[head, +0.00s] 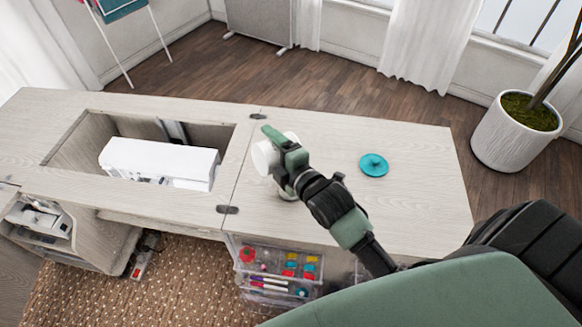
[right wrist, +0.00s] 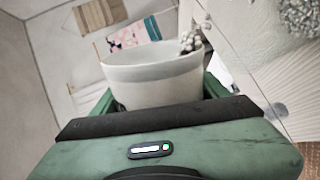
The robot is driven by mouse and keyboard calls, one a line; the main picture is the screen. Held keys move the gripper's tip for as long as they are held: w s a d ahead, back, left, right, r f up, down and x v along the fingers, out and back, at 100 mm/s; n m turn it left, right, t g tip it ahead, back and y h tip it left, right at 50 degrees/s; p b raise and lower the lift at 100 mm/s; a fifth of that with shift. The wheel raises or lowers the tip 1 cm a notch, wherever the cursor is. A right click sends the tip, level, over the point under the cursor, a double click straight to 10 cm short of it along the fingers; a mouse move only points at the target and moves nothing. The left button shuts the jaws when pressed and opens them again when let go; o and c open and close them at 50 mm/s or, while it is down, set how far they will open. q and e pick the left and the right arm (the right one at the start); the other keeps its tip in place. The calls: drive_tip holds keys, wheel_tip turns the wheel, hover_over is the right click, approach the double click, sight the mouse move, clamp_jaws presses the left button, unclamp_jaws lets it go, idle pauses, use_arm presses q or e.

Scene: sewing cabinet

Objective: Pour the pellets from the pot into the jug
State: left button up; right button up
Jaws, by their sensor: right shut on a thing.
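My right gripper (head: 283,150) is shut on the white pot (head: 263,158), held over the cabinet top right of the sewing machine. In the right wrist view the pot (right wrist: 150,78) sits between the green fingers, its round rim showing. A small cluster of greyish pellets (right wrist: 190,41) shows at the right side of the rim. Below the gripper in the head view, a pale rounded base (head: 286,191) shows on the table. It may be the jug, but the gripper and pot hide most of it. My left gripper is out of view.
A teal lid (head: 374,165) lies on the right part of the cabinet top (head: 420,205). A white sewing machine (head: 160,163) sits in the recess at left. Clear drawers (head: 277,272) stand below the front edge. The tabletop around the lid is clear.

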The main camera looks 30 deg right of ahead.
drive_tip(key=shift+d+f+m+y, duration=0.25)
drive_tip(key=shift+f+m+y, duration=0.1)
drive_tip(key=shift+m, duration=0.15)
idle(1.5)
drive_tip(key=shift+d+r+m+y+p, duration=0.3)
drive_tip(key=shift+d+m+p, duration=0.2)
drive_tip(key=shift+m+p, duration=0.35)
idle(2.1)
